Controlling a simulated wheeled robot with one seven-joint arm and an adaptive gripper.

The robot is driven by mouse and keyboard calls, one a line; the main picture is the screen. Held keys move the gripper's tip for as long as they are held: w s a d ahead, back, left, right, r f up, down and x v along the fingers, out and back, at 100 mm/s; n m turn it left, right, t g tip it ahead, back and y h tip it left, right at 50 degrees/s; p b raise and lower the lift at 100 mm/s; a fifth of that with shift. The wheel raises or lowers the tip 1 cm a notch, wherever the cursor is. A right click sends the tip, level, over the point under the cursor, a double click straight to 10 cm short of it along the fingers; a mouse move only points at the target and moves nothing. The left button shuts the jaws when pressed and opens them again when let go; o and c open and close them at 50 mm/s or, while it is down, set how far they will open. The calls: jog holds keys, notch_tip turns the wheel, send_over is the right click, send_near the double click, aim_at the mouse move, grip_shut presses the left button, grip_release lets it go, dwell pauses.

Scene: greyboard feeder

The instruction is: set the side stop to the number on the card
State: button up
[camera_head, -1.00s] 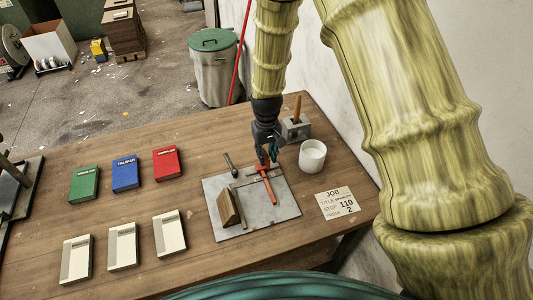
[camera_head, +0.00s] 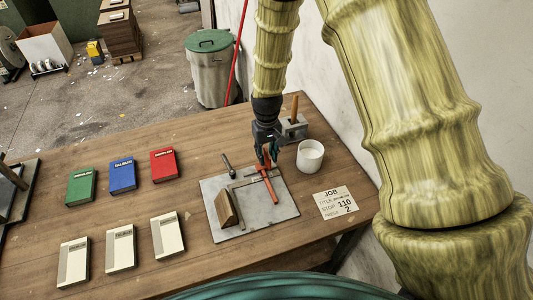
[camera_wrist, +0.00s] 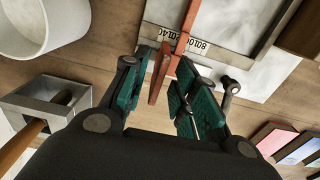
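The side stop is a red bar (camera_head: 262,182) lying across the steel rule on the grey plate (camera_head: 286,208). In the wrist view its upright red tab (camera_wrist: 160,72) stands between my gripper's teal fingers, with a gap visible on each side. My gripper (camera_head: 267,153) is open, low over the stop's far end; its fingers also show in the wrist view (camera_wrist: 158,97). The rule (camera_wrist: 225,52) carries upside-down figures beside the red bar, including 80 and 140; the exact setting is unclear. The card (camera_head: 337,203) reads JOB, STOP 110 and a 2 below.
A wooden block (camera_head: 225,209) sits on the plate's left side. A white cup (camera_head: 310,156) and a metal holder with a wooden handle (camera_head: 292,128) stand close to my gripper. Green, blue (camera_head: 123,176) and red books and several pale ones (camera_head: 120,248) lie left.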

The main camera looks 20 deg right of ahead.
notch_tip(320, 180, up, 12)
dwell(0.9)
jog(key=shift+f, duration=0.1)
dwell(0.3)
